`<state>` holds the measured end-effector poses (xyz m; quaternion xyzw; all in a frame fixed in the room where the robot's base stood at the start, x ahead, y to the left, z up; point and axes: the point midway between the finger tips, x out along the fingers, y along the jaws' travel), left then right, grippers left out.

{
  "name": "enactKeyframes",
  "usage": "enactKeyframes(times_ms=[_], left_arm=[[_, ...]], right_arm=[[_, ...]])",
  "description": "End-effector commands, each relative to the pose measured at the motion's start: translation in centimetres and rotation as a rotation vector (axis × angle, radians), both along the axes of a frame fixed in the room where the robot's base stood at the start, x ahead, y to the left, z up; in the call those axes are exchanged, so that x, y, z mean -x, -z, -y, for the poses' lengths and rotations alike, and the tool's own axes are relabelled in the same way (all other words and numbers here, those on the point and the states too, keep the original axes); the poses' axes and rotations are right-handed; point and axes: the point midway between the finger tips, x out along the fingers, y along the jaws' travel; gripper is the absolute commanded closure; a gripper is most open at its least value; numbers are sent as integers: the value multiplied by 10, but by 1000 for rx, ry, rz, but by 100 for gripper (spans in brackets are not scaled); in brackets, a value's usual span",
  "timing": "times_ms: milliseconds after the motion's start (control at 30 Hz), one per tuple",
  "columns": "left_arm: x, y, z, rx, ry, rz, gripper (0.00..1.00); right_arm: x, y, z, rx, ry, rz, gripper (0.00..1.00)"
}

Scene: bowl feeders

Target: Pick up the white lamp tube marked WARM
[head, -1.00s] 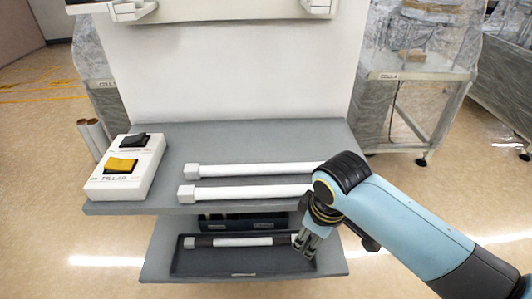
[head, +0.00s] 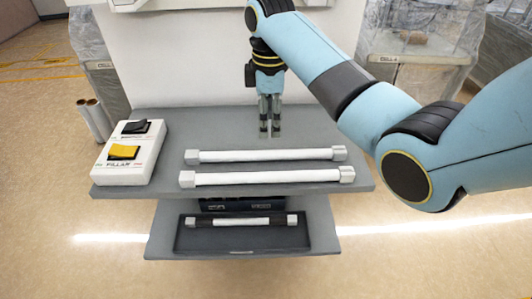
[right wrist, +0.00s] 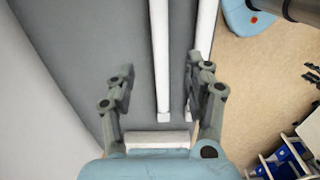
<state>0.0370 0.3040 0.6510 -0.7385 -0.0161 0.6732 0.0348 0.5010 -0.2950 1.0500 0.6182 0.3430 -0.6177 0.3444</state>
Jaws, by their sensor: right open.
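Two white lamp tubes lie parallel on the grey upper shelf: a rear tube (head: 265,156) and a front tube (head: 265,178). A third tube (head: 242,221), white in the middle with dark sections near its ends, lies in a black tray (head: 190,240) on the lower shelf. I cannot read WARM on any tube. My right gripper (head: 270,132) is open and empty, pointing down above the upper shelf, behind the rear tube in the head view. In the right wrist view, one white tube (right wrist: 160,55) shows between the open fingers (right wrist: 160,78) and another (right wrist: 205,30) beyond the right finger.
A white switch box (head: 120,172) with a black and a yellow rocker stands at the upper shelf's left end. A white panel (head: 180,60) rises behind the shelf. Wrapped machines (head: 412,65) stand behind. The shelf (head: 170,120) is bare behind the tubes.

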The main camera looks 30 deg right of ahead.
Motion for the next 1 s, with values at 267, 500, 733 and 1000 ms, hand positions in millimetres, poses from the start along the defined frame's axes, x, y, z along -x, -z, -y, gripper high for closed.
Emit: enactKeyframes(times_ms=[267, 500, 733, 1000], left_arm=[[-2, -3, 0, 0, 0, 2, 47], [-4, -8, -1, -1, 0, 6, 47], [-5, -9, -3, -3, 1, 7, 47], [-5, -9, -3, -4, 1, 8, 47]], right_arm=[[0, 43, -1, -3, -7, -6, 47], [-2, 65, -4, -3, -6, -8, 47], [-3, 98, -5, -1, -6, -6, 47], [-4, 103, -5, -1, -6, -3, 47]])
